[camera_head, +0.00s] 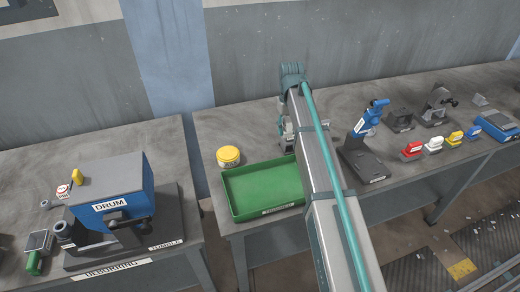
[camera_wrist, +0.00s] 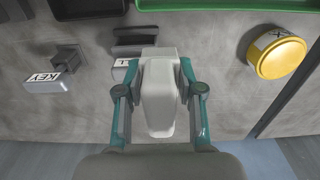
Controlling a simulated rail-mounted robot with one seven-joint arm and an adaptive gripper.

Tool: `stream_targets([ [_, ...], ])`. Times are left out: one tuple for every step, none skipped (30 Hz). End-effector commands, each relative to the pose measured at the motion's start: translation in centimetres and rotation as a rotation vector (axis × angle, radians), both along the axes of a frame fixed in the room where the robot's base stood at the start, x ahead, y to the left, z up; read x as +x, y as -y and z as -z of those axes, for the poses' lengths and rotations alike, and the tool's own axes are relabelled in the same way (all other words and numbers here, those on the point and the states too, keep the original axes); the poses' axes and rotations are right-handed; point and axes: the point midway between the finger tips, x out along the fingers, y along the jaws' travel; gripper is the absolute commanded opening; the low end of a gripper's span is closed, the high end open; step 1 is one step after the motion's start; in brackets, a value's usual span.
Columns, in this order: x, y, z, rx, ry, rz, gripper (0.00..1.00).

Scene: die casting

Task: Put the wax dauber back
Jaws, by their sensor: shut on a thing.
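My gripper (camera_head: 288,130) is low over the back of the middle bench, partly hidden behind my arm in the head view. In the wrist view my gripper (camera_wrist: 160,100) is shut on a pale grey, tapered block, which looks like the wax dauber (camera_wrist: 158,95). Its far end points to the top of the picture, by a dark grey holder (camera_wrist: 140,38) with a label mostly hidden behind the dauber. I cannot tell whether the dauber touches the holder.
The green tray (camera_head: 262,188) lies in front of my gripper. A grey block labelled KEY (camera_wrist: 45,82) with a dark stand is at left in the wrist view. A blue-and-black press (camera_head: 365,150) stands to the right. Bench between tin and holder is clear.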

Motion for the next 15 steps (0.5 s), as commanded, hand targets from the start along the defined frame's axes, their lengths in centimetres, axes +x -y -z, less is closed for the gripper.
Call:
stream_targets([
  [0.1,-1.3,0.3,0.000,-0.002,-0.003,0.09],
  [0.1,-2.0,0.6,0.000,-0.003,-0.004,0.09],
  [0.1,-2.9,1.0,0.000,-0.002,-0.003,0.09],
  [0.2,-3.6,1.2,-0.001,-0.002,-0.002,0.09],
  [0.3,-4.2,1.6,-0.001,-0.002,-0.003,0.09],
  [0.3,-5.2,2.0,-0.001,-0.003,-0.003,0.09],
  [0.3,-5.5,2.6,-0.002,-0.004,-0.001,0.09],
  [0.3,-5.9,3.2,-0.001,-0.003,-0.001,0.09],
  [0.3,-6.5,4.0,-0.001,-0.003,-0.001,0.09],
  [0.3,-6.9,4.4,-0.001,-0.003,-0.001,0.09],
  [0.4,-7.3,4.8,-0.001,-0.003,0.000,0.09],
  [0.4,-7.7,5.4,-0.001,-0.002,0.001,0.09],
  [0.4,-7.9,5.8,-0.001,-0.002,0.001,0.09],
  [0.4,-8.2,6.1,-0.001,-0.002,0.001,0.09],
  [0.5,-8.4,6.4,0.000,-0.001,0.001,0.09],
])
